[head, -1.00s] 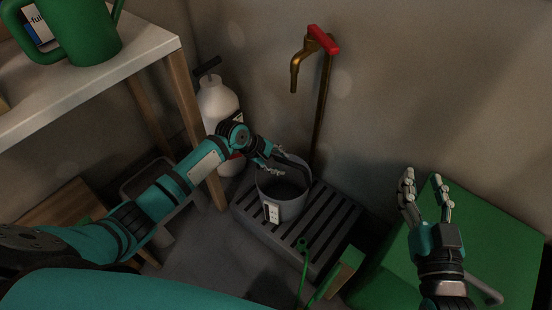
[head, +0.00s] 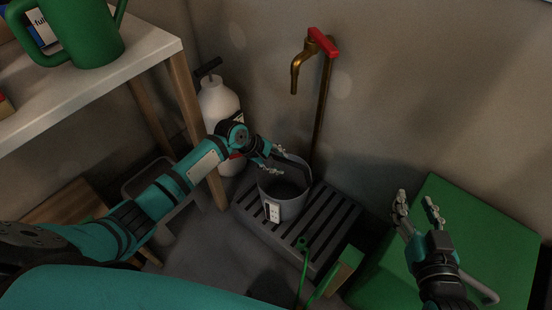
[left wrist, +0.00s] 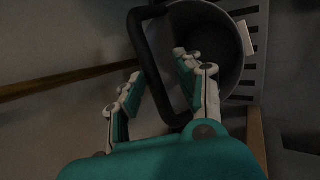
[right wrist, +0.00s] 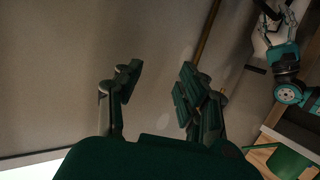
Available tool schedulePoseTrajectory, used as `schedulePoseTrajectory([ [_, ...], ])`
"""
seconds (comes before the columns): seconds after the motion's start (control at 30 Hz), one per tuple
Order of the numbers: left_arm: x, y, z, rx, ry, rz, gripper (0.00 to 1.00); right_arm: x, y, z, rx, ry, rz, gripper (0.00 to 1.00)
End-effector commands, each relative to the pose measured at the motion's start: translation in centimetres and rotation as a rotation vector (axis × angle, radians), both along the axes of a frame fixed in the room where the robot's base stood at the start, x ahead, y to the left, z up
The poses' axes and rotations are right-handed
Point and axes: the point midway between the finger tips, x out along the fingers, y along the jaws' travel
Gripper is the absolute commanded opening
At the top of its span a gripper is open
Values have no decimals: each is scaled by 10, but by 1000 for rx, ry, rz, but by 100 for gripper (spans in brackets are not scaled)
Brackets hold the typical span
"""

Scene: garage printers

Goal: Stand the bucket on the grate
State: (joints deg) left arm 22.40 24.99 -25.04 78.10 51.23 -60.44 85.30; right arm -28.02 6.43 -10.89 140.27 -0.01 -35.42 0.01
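The grey bucket (head: 284,207) stands upright on the slatted grate (head: 325,226), below the brass tap, with a white label on its side. Its dark handle (left wrist: 150,62) shows in the left wrist view. My left gripper (head: 274,161) is at the bucket's rim. In the left wrist view its fingers (left wrist: 157,80) are apart, one on each side of the handle, with gaps visible. My right gripper (head: 416,204) is open and empty over the green box at the right; its spread fingers also show in the right wrist view (right wrist: 157,82).
A brass tap (head: 303,60) with a red lever is on the wall above the grate. A white bottle (head: 218,105) stands left of the grate, by the table leg. A green watering can (head: 90,32) is on the table (head: 140,62). A green box (head: 480,230) fills the right side.

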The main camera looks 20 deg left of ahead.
Motion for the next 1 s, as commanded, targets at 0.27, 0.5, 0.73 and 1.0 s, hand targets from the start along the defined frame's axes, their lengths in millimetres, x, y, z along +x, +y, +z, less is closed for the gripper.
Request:
schedulePoseTrajectory([
  [0.27, -2, 1, 1, 1, 5, -1, 33, -5, -3, -11, -18, 73, -4, 40],
  [0.5, -3, 2, 2, 2, 4, 0, 33, -11, -6, -23, -33, 139, -8, 40],
  [0.73, -3, 3, 4, 2, 3, 0, 33, -19, -9, -35, -48, 207, -13, 40],
  [1.0, -4, 4, 6, 1, 2, -1, 33, -28, -15, -46, -68, 281, -21, 40],
])
